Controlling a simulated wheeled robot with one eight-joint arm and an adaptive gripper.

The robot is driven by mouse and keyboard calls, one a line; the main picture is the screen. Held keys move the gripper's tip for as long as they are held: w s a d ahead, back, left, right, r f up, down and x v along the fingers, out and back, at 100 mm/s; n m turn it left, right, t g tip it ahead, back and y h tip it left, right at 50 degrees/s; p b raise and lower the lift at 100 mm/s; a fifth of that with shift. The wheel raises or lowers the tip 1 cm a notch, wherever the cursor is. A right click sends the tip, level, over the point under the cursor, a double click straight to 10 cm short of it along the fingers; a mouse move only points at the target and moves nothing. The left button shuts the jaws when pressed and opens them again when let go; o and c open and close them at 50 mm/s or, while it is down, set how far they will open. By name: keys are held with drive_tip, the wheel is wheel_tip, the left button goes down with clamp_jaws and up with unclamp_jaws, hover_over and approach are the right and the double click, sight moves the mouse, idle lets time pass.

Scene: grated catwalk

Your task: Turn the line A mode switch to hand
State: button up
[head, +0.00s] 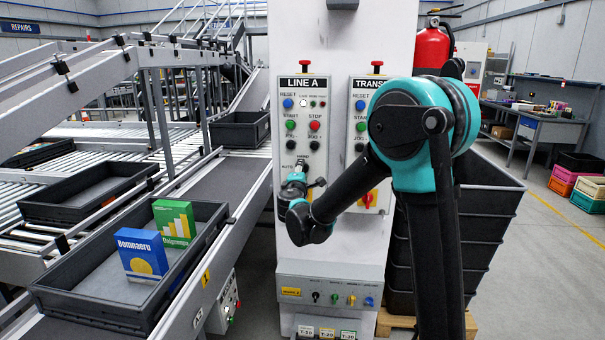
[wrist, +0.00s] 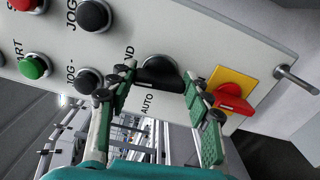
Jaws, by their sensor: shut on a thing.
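The LINE A panel (head: 304,83) is on the left of the grey cabinet front in the head view. I cannot tell exactly which label the knob points at.
A red handle on a yellow plate (wrist: 232,90) sits close to the right finger. Black, green and red push buttons (wrist: 34,67) lie on the other side. The similar TRANS panel (head: 366,83) is to the right, partly behind my arm. A conveyor with grey trays (head: 120,312) runs at left.

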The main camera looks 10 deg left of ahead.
drive_tip(key=shift+m, duration=0.6)
drive_tip(key=shift+f, duration=0.1)
drive_tip(key=o, duration=1.2)
drive_tip(key=shift+c, duration=0.2)
drive_tip(key=shift+s, duration=0.1)
drive_tip(key=s, duration=1.2)
drive_tip(key=shift+a, duration=0.15)
